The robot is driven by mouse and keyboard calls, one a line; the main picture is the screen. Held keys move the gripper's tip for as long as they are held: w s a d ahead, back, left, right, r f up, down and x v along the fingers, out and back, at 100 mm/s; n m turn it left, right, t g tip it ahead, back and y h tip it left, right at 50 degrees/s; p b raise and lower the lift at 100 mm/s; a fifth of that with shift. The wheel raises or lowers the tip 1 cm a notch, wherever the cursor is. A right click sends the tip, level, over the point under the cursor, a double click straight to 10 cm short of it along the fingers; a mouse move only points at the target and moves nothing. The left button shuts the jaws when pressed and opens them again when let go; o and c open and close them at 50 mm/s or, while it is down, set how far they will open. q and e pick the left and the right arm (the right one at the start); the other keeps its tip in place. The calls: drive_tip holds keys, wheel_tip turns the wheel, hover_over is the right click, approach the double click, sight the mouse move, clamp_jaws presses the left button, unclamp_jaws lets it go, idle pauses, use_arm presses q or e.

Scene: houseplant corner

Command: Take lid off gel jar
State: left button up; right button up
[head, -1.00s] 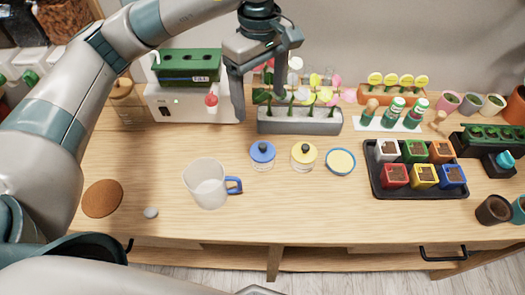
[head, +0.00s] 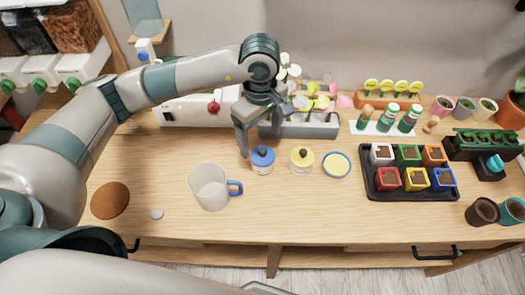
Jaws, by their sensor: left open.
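Two small clear jars with knobbed lids stand on the wooden table in the head view. One has a blue lid (head: 262,156) and the other a yellow lid (head: 302,157). No label can be read, so I cannot tell which holds gel. Both lids sit on their jars. My left gripper (head: 262,132) is open and empty, just behind and above the blue-lidded jar. One finger points down at that jar's left, apart from the lid. My right gripper is out of view.
A clear mug (head: 209,187) with a blue handle stands front left of the jars. A blue-rimmed yellow dish (head: 336,165) lies to their right. Behind is a grey planter (head: 310,126), and further right a black tray (head: 410,191) of coloured pots.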

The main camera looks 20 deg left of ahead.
sight(262, 150)
use_arm(q)
drive_tip(key=shift+f, duration=0.35)
drive_tip(key=shift+d+f+p, duration=0.1)
drive_tip(key=shift+f+p, duration=0.3)
drive_tip(key=shift+p, duration=0.2)
drive_tip(key=f+p, duration=0.2)
drive_tip(key=f, duration=0.1)
drive_tip(key=shift+d+f, duration=0.2)
drive_tip(key=shift+f, duration=0.5)
drive_tip(key=c, duration=1.1)
